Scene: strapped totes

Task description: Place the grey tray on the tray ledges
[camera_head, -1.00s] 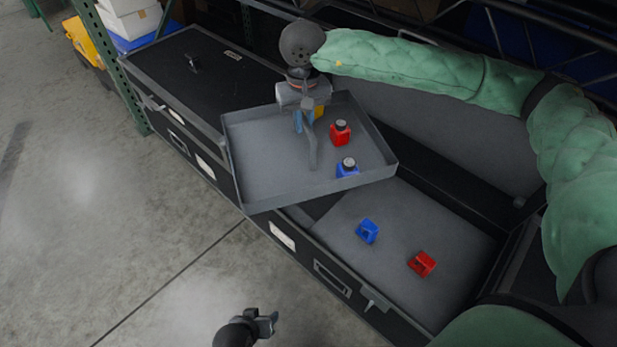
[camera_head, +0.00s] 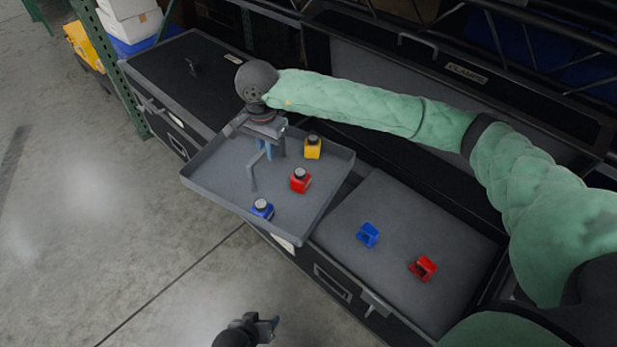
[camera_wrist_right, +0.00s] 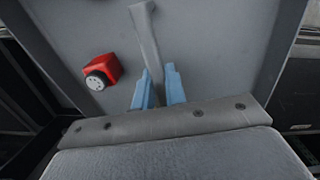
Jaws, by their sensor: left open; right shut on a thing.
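The grey tray (camera_head: 225,180) is a shallow rectangular tray with low walls, held in the air over the left part of the open black case (camera_head: 345,283). It carries a yellow bottle (camera_head: 313,149), a red bottle (camera_head: 300,181) and a blue bottle (camera_head: 262,209). My right gripper (camera_head: 263,155) is shut on the tray's upright handle; its blue fingertips flank the handle (camera_wrist_right: 147,40) in the right wrist view. The tray ledges cannot be made out. My left gripper (camera_head: 268,326) is open and empty, low over the floor.
In the case, a blue clamp-like piece (camera_head: 367,235) and a red one (camera_head: 423,268) lie on a grey surface. The raised lid (camera_head: 465,85) stands behind. A closed black case (camera_head: 175,75) is at left, by a green rack post (camera_head: 110,70). Floor in front is clear.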

